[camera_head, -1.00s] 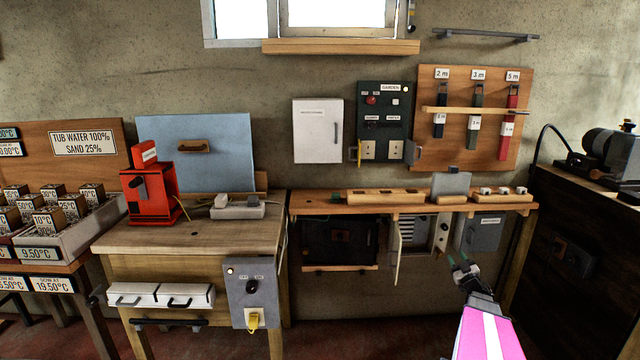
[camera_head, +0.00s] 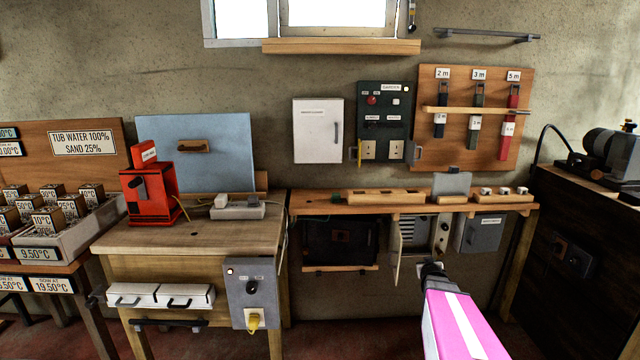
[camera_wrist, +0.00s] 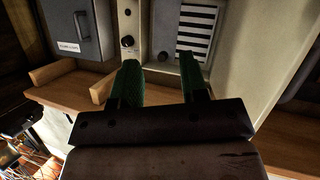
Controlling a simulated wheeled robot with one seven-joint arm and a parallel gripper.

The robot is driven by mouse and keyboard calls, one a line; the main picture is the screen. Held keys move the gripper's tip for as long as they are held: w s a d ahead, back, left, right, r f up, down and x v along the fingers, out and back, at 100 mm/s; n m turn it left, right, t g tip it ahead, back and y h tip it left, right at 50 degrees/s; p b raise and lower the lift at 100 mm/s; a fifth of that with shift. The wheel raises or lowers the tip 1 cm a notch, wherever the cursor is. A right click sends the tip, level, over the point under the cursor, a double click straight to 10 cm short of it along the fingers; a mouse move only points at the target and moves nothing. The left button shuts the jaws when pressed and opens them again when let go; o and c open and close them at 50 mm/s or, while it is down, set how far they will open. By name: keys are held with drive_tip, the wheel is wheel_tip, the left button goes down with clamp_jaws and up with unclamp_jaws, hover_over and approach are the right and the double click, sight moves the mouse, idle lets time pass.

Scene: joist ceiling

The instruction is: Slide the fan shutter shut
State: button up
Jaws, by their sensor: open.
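The fan shutter (camera_head: 414,232) is a panel of dark and light slats in a pale housing under the back bench. In the wrist view the striped slats (camera_wrist: 197,30) show beyond the fingers, with dark gaps between pale bars. The fingertips point toward the housing, below the slats in the wrist view. In the head view my gripper (camera_head: 432,268) is in front of and below the housing, its fingers mostly hidden by my arm. I cannot tell whether it touches anything.
A panel with knobs (camera_head: 442,232) is right of the slats. A grey box (camera_head: 483,233) is farther right. A thin pale door (camera_head: 396,258) stands open at the housing's left. A dark fan box (camera_head: 340,243) is left of it. The bench top (camera_head: 330,208) is above.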

drive_tip(key=s+a+f+g+y, duration=0.1)
drive_tip(key=s+a+g+y, duration=0.2)
drive_tip(key=s+a+g, duration=1)
drive_tip(key=s+a, duration=1.1)
drive_tip(key=shift+y, duration=0.4)
